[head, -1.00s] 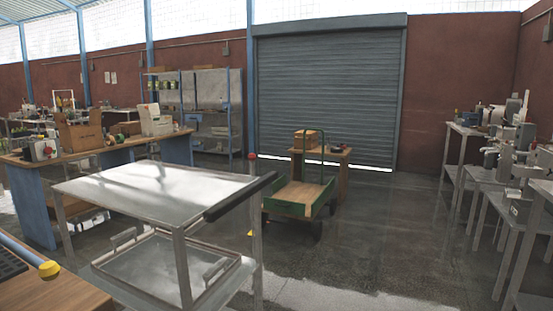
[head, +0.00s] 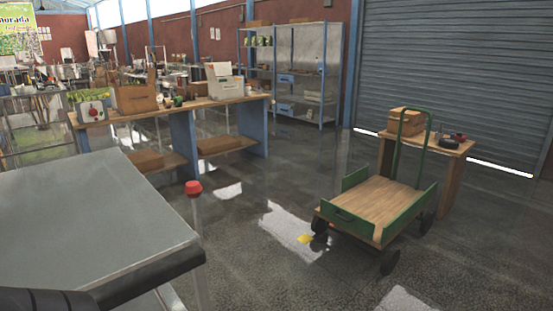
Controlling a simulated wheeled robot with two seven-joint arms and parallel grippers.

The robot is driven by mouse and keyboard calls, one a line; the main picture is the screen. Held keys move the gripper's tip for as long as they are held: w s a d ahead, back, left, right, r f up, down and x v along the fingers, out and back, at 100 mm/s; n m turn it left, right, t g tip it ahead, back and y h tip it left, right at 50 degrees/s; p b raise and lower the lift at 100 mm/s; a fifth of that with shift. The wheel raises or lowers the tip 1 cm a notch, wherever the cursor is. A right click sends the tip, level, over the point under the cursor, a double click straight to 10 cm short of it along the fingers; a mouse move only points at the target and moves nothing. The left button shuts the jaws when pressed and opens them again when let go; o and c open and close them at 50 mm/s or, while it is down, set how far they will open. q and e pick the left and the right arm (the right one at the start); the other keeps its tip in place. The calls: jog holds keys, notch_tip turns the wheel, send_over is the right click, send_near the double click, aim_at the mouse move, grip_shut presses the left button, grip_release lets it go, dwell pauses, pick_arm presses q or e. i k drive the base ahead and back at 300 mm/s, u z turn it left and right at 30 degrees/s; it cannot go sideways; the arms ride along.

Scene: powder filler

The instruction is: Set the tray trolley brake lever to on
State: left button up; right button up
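The tray trolley (head: 90,215) stands close at the lower left in the head view. It has a grey metal top and a black handle bar (head: 155,275) along its near right edge. A red knob (head: 193,187) on an upright pale rod (head: 198,240) stands beside the trolley's right corner; it looks like the brake lever. I cannot tell its setting from this view. A dark ribbed shape is cut off at the bottom left, and I cannot tell what it is. Neither of my grippers can be made out. The trolley's lower shelf is out of view.
A green cart (head: 375,208) with a wooden bed stands to the right. Behind it is a small wooden table (head: 455,175) with a box (head: 405,122). A long workbench (head: 200,105) and a shelf rack (head: 300,75) stand further back. The floor between trolley and cart is open.

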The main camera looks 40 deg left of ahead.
aim_at(192, 189)
jog(key=i, duration=1.75)
jog(key=u, duration=2.55)
